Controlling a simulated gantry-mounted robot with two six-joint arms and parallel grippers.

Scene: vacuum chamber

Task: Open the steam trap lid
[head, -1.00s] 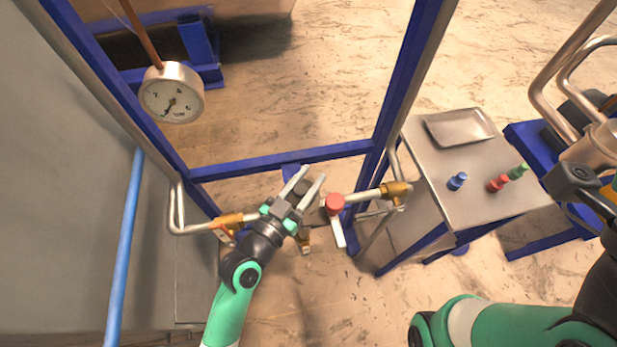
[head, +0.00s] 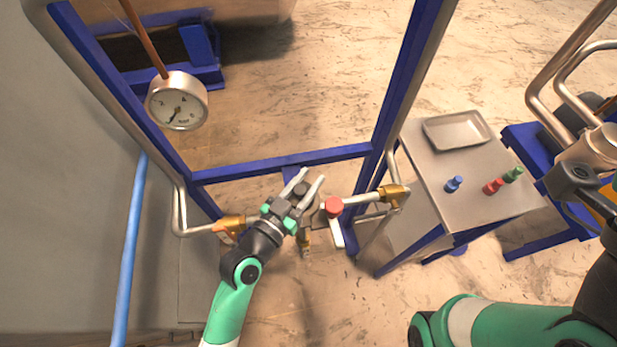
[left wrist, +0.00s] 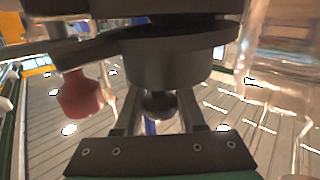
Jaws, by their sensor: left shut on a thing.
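My left gripper (head: 307,185) is at the pipe assembly inside the blue frame, its fingers either side of a dark grey round part. In the left wrist view my left gripper (left wrist: 160,106) is shut on a small dark knob (left wrist: 158,102). The knob is on a wide dark grey round piece, which looks like the steam trap lid (left wrist: 175,62). A dark gap shows along part of its edge, but I cannot tell how far the lid is open. The trap body is mostly hidden by my gripper.
A red valve knob (head: 333,206) with a pale handle sits just right of my left gripper. Brass fittings (head: 393,196) join the pipes. A pressure gauge (head: 177,101) hangs at upper left. A metal table (head: 437,182) at right holds a tray (head: 458,131) and coloured small parts.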

